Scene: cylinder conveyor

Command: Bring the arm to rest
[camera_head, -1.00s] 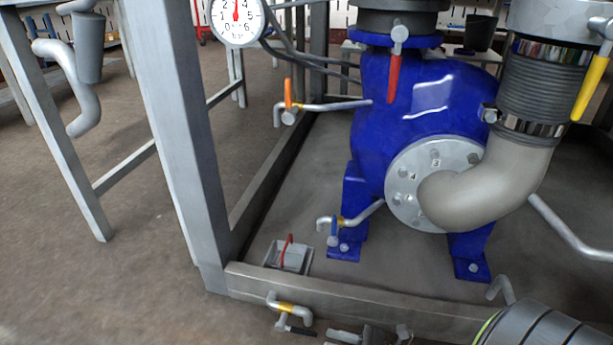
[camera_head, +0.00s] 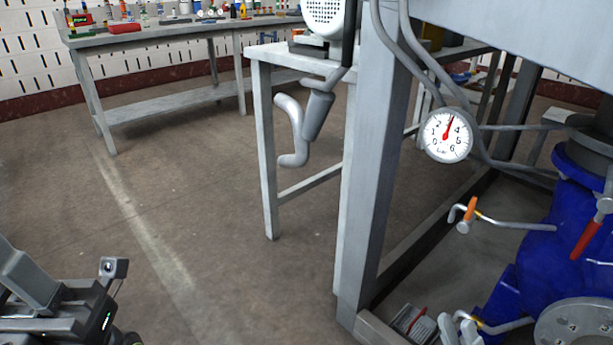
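My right gripper (camera_head: 457,329) shows only in part at the bottom edge, right of the middle. Two pale grey fingertips stand a little apart there, in front of the pump's lower pipe. I see nothing held between them. The rest of this gripper is cut off by the picture's edge.
The blue pump (camera_head: 545,255) and a grey frame post (camera_head: 370,170) fill the right side, with a pressure gauge (camera_head: 446,135) beside them. A red-handled grey item (camera_head: 411,321) lies near the post's foot. A workbench (camera_head: 180,32) stands at the back. Open floor (camera_head: 190,190) lies left of centre.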

